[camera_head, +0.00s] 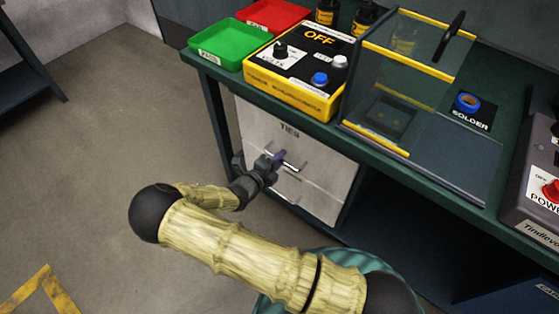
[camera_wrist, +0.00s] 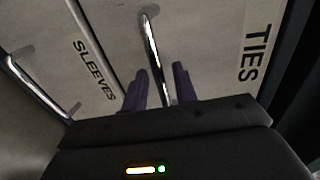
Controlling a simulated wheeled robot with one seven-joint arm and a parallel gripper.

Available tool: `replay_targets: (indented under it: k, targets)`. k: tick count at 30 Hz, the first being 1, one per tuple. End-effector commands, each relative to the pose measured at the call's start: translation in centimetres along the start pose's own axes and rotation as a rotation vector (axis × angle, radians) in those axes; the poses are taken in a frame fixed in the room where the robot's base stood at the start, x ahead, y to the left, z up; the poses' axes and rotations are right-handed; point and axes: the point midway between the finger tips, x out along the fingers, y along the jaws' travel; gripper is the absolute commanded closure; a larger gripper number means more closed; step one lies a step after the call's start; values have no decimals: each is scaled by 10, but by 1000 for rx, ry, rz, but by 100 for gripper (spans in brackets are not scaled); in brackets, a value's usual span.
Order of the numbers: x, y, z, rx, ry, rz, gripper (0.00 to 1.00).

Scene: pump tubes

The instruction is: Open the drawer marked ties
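The drawer marked TIES (camera_head: 262,122) is the upper pale drawer front under the green bench, and it looks closed. In the wrist view the TIES front (camera_wrist: 210,45) fills the upper right, with its label at the right. Its shiny bar handle (camera_wrist: 153,48) runs between the two fingers of my gripper (camera_wrist: 160,85). The fingers are apart on either side of the bar, with gaps visible, so my gripper is open around it. In the head view my gripper (camera_head: 277,160) is at the drawer's handle, partly hiding it.
A drawer marked SLEEVES (camera_wrist: 85,40) with its own bar handle (camera_wrist: 35,88) lies below the TIES drawer. Above, the bench holds a green tray (camera_head: 230,42), a red tray (camera_head: 272,14), a yellow-black control box (camera_head: 290,92) and a clear guard (camera_head: 410,75). The floor left of the drawers is clear.

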Motion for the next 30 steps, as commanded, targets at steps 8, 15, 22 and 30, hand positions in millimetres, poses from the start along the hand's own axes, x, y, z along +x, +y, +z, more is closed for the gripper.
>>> replay_targets:
  k: [8, 15, 22, 30]
  targets:
    - [4, 0, 0, -1, -1, 0, 72]
    - [4, 0, 0, 0, -1, 0, 100]
    - [2, 0, 0, 0, -1, 1, 100]
    - [-19, 2, 0, -2, 1, 2, 100]
